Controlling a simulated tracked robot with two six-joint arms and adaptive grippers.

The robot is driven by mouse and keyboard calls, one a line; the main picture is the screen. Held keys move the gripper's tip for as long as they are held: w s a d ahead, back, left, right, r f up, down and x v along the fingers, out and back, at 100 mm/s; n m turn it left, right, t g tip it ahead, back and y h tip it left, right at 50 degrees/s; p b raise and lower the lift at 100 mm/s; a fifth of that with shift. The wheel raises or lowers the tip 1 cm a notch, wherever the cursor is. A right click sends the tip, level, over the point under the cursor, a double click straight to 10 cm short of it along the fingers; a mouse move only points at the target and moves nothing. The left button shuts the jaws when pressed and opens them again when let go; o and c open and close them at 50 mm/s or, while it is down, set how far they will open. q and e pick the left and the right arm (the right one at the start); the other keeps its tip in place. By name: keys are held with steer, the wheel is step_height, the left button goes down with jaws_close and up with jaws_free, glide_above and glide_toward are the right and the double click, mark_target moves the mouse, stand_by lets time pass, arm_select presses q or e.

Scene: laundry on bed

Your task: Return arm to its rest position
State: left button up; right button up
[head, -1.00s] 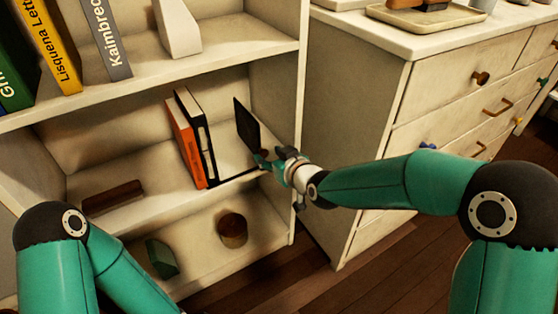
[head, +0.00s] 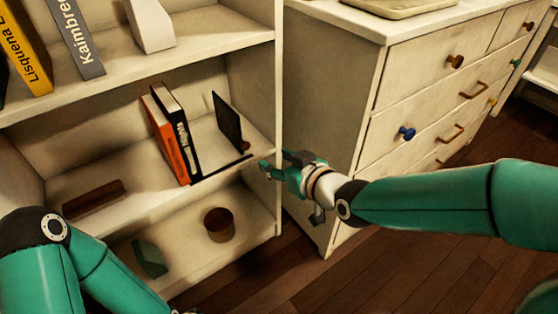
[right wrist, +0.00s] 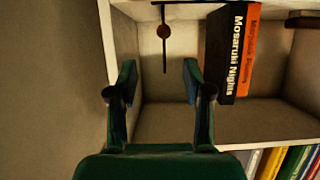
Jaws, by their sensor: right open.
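My right gripper (head: 272,170) is open and empty, just in front of the shelf's right edge in the head view. In the right wrist view its two fingers (right wrist: 158,75) stand apart with nothing between them. A dark upright bookend (head: 229,122) stands on the middle shelf beside a black book (head: 182,132) and an orange book (head: 165,140). The gripper is apart from all of them. My left arm comes in at the lower left of the head view. Its gripper is out of the frame.
The white bookshelf (head: 205,22) has a brown block (head: 93,198), a round brown pot (head: 219,224) and a green object (head: 150,258) on its lower shelves. A white dresser (head: 330,110) with knobs stands at the right. Dark wooden floor (head: 350,275) lies open in front.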

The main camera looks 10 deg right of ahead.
steer(key=s+d+f+m+g+h+p, duration=0.1)
steer(key=s+d+f+g, duration=0.1)
steer(key=f, duration=0.6)
steer(key=s+d+f+m+g+p, duration=0.1)
steer(key=s+d+f+g, duration=0.15)
steer(key=f, duration=0.55)
steer(key=s+d+f+m+g+h+p, duration=0.1)
steer(key=s+f, duration=0.2)
steer(key=f, duration=0.4)
steer(key=s+f+m+g, duration=0.25)
steer(key=s+f, duration=0.25)
steer(key=s, duration=0.3)
steer(key=s+f+m+g, duration=0.2)
steer(key=s+f+g, duration=0.2)
steer(key=s+f, duration=0.3)
step_height(320, 180, up, 39)
steer(key=p, duration=3.8)
steer(key=shift+s+a+r+t+p, duration=0.15)
steer(key=shift+s+t+p, duration=0.1)
steer(key=shift+t+p, duration=0.05)
